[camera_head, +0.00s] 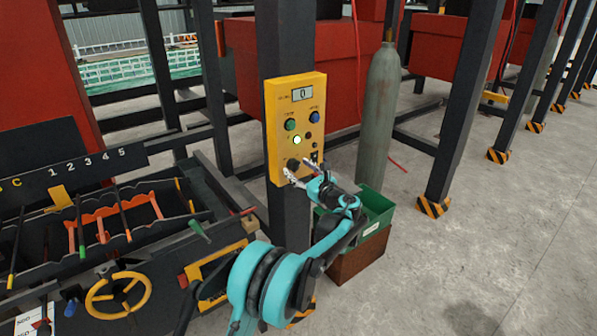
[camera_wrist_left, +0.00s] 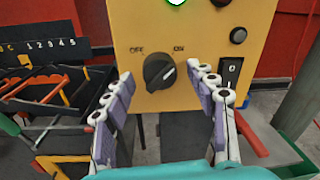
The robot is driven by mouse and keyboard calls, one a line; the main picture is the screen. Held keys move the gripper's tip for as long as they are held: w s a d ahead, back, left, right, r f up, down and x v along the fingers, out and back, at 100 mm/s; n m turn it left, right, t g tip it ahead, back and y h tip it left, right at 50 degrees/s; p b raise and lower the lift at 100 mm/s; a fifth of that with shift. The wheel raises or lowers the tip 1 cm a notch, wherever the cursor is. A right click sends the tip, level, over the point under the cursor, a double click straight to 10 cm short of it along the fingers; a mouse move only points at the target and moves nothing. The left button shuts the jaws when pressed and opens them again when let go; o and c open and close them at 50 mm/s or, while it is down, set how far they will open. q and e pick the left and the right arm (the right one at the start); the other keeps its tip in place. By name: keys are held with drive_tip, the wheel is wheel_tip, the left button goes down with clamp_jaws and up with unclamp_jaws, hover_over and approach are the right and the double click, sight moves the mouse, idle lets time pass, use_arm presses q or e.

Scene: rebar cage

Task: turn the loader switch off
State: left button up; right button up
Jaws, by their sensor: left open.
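The yellow control box (camera_head: 295,130) is fixed to a dark post. A black rotary knob (camera_wrist_left: 158,72) sits low on its face between the marks OFF at left and ON at right. The knob's white line points up and right, toward ON. In the head view the knob (camera_head: 293,165) is partly hidden by my gripper. My left gripper (camera_head: 299,169) is open in front of the box's lower part. In the wrist view its purple-padded fingers (camera_wrist_left: 160,85) stand to either side below the knob, apart from it. My right gripper is not in view.
A black rocker switch (camera_wrist_left: 230,72) is right of the knob, close to the right finger. A lit green lamp (camera_head: 297,140) and several buttons are above. A grey gas cylinder (camera_head: 379,110) and green bin (camera_head: 374,208) stand right. A tool rack (camera_head: 110,215) is left.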

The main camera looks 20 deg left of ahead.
use_arm(q)
drive_tip(key=shift+w+a, duration=0.15)
drive_tip(key=c, duration=1.2)
drive_tip(key=shift+o, duration=0.2)
